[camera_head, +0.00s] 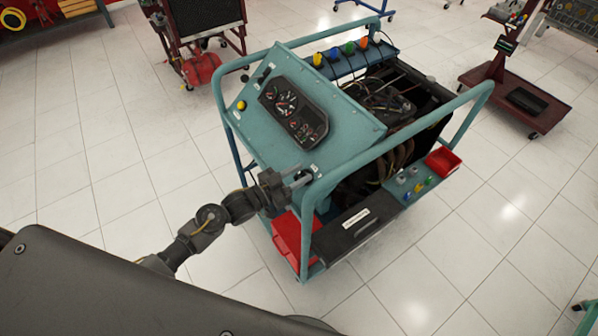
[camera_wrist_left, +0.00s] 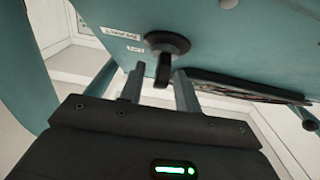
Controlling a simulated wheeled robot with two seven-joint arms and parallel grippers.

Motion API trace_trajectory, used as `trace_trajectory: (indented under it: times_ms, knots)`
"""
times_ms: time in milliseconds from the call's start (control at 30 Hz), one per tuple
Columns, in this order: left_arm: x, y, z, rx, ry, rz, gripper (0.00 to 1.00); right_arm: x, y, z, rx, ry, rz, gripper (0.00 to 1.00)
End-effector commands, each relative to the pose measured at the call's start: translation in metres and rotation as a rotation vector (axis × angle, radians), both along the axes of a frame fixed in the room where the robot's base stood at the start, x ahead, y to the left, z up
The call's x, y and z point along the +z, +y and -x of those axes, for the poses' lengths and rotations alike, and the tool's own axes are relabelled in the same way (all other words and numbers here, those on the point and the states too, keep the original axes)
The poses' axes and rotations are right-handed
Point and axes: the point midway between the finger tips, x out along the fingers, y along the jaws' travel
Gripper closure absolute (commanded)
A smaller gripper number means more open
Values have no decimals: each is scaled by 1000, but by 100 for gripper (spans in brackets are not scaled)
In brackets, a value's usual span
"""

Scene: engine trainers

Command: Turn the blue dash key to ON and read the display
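The blue-teal dash panel (camera_head: 340,140) is tilted on top of the engine trainer's frame. A dark instrument cluster (camera_head: 292,109) with round gauges sits on it; its readings are too small to tell. In the left wrist view, a dark key (camera_wrist_left: 162,70) stands out from a round black bezel (camera_wrist_left: 167,43) beside small white labels, whose text I cannot read. My left gripper (camera_head: 303,179) is at the panel's lower edge and hides the key in the head view. Its fingers (camera_wrist_left: 159,84) are open, one on each side of the key, with gaps visible. My right gripper is not in view.
A blue-teal tube frame (camera_head: 425,118) surrounds the engine. A red bin (camera_head: 292,240) is below my gripper and another red bin (camera_head: 443,161) is at the right. A yellow knob (camera_head: 241,105) is on the panel's left. Tiled floor (camera_head: 110,140) is clear to the left.

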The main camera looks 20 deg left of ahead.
Motion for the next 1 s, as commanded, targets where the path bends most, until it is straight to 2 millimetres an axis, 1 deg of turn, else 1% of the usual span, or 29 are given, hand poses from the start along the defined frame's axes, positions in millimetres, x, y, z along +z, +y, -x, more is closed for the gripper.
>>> trace_trajectory:
  times_ms: [300,333,500,567,600,833,1000]
  knots:
    - [0,-3,-3,0,0,0,67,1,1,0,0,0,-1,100]
    - [0,-3,-3,0,0,0,69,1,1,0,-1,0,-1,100]
    - [0,-2,-3,0,0,0,91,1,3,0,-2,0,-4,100]
    - [0,-2,-3,0,0,0,99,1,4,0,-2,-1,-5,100]
    - [0,-2,-3,0,0,0,100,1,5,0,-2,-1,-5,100]
    - [-1,-2,-3,-6,-4,-5,100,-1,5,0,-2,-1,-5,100]
    - [-2,-2,-2,-45,-26,-33,100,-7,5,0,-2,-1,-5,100]
